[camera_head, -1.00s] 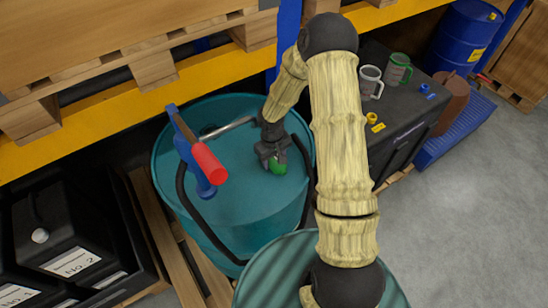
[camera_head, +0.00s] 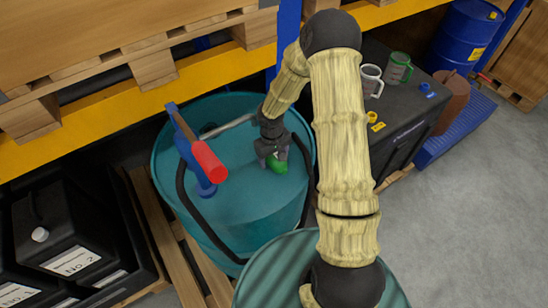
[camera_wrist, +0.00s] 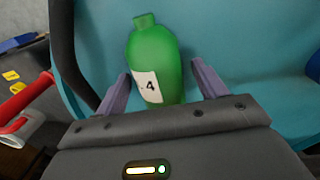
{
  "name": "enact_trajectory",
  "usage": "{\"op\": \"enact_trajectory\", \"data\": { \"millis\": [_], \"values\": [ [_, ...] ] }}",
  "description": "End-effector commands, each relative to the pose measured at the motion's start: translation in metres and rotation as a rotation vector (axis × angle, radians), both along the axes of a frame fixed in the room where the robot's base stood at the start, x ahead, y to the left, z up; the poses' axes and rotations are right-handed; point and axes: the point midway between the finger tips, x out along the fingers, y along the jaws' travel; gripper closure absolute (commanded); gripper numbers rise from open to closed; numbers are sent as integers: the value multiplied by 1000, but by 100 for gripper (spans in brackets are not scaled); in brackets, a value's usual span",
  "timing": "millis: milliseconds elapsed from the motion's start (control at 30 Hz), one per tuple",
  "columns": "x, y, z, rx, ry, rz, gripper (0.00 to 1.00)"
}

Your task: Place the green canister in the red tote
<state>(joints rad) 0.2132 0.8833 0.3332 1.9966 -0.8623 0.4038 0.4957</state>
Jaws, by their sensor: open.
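The green canister (camera_head: 279,168) is on the top of the teal drum (camera_head: 235,190), partly hidden by my gripper (camera_head: 272,160) in the head view. In the wrist view the canister (camera_wrist: 165,62) shows its neck and a white label with a 4. My gripper is open. In the wrist view its fingers are on either side of the canister's lower part, with a gap visible on the right; contact on the left is unclear. I see no red tote in either view.
A blue pump with a red handle (camera_head: 209,160) stands on the drum to the left of my gripper. Black hoses hang over its sides. Mugs (camera_head: 370,80) stand on a black case at the right. A yellow shelf beam (camera_head: 180,90) runs behind. Grey floor is clear at the right.

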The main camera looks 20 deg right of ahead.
Motion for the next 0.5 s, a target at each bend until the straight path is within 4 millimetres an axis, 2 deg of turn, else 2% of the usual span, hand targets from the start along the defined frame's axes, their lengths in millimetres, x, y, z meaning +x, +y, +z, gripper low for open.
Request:
{"op": "enact_trajectory", "data": {
  "millis": [500],
  "values": [
    [-1,4,87,-1,-5,-2,29]
  ]
}}
